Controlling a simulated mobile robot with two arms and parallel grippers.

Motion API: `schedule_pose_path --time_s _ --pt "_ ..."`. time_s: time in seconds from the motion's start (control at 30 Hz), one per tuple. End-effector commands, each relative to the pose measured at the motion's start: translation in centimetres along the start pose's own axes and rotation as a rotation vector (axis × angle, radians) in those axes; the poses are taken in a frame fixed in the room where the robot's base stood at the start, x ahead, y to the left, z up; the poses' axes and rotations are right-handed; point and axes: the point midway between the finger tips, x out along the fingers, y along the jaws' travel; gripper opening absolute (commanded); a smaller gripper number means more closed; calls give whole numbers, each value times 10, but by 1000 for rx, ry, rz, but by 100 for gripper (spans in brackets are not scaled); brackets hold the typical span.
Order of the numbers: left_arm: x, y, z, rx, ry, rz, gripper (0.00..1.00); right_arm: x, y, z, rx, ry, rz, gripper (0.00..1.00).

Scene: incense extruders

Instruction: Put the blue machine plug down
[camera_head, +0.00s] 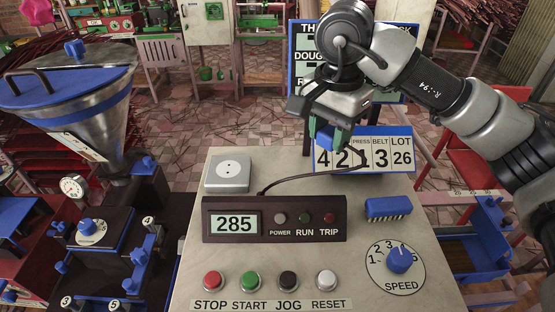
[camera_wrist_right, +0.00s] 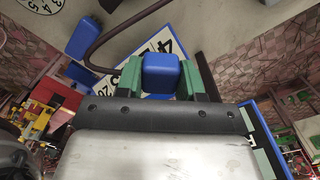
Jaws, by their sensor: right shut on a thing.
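My right gripper (camera_head: 325,138) is above the back part of the pale console panel, in front of the number board. It is shut on the blue machine plug (camera_head: 319,141), which is held in the air, apart from the panel. In the right wrist view the plug (camera_wrist_right: 162,75) sits between the two green fingers. A dark cable (camera_head: 310,178) runs from the display unit up toward the gripper; where it ends is hard to tell. My left gripper is not in view.
The display unit (camera_head: 275,231) reads 285. A blue ribbed block (camera_head: 388,207) lies right of it, above the speed dial (camera_head: 398,260). Several push buttons line the front. The number board (camera_head: 365,151) stands behind the panel; a hopper machine (camera_head: 72,95) stands left.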

Motion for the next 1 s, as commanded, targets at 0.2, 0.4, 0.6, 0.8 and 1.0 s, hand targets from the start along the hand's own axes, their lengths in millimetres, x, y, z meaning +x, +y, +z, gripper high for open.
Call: schedule_pose_path --time_s 0.2,0.4,0.6,0.8,1.0 --pt "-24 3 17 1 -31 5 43 26 -46 26 -4 -3 4 0" --pt "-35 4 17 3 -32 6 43 48 -76 41 -2 -2 2 0" --pt "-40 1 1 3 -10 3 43 61 -84 45 0 -1 1 0" --pt "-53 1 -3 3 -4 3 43 89 -84 45 0 -2 2 0" --pt "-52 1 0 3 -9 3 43 97 -84 44 -1 0 -1 0"
